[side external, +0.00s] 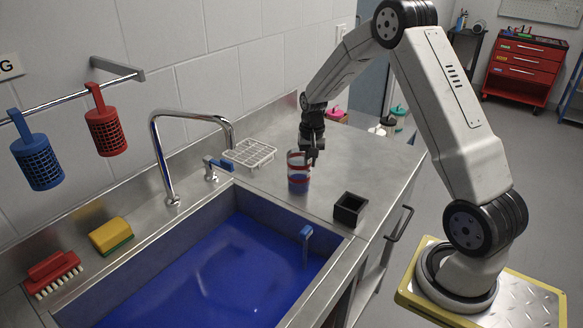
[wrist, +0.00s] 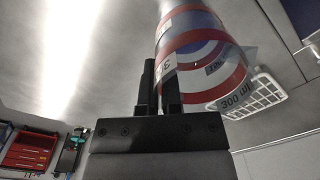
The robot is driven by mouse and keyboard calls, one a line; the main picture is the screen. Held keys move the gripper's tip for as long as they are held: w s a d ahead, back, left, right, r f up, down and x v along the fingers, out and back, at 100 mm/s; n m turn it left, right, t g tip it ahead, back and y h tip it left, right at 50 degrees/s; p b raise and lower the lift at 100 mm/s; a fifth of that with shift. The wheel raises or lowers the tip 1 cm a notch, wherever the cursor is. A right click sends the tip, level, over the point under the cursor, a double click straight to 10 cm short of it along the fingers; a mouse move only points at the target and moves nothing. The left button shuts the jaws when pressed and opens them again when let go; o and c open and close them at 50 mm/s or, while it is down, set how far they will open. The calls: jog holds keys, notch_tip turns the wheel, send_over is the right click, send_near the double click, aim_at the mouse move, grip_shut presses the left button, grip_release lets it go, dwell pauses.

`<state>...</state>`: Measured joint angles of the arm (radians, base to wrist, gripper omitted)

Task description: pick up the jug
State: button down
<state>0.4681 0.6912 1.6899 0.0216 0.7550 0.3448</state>
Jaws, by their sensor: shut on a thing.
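The jug (side external: 298,181) is a clear cup with red, white and blue bands. My gripper (side external: 309,160) comes down from above at the jug's upper right side. Its two dark fingers (wrist: 160,92) are close together at the jug's wall, shut on it. The exact contact is partly hidden.
A white wire rack (side external: 250,153) is behind the jug, and a small black open box (side external: 350,209) is to its right. The sink (side external: 230,270) in front holds blue liquid, with a blue handle (side external: 305,233) sticking out. A tall tap (side external: 165,160) stands left.

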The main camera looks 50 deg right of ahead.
jog(key=shift+r, duration=0.1)
jog(key=shift+r, duration=0.85)
jog(key=s+a+r, duration=0.5)
jog(key=s+r, duration=0.6)
jog(key=s, duration=0.2)
jog(key=shift+w+a, duration=0.1)
jog(key=w+a, duration=0.2)
jog(key=w, duration=0.4)
jog(key=w+a, duration=0.3)
jog(key=w, duration=0.3)
jog(key=shift+w+a+f, duration=0.25)
jog(key=shift+w+f, duration=0.1)
jog(key=shift+f, duration=0.1)
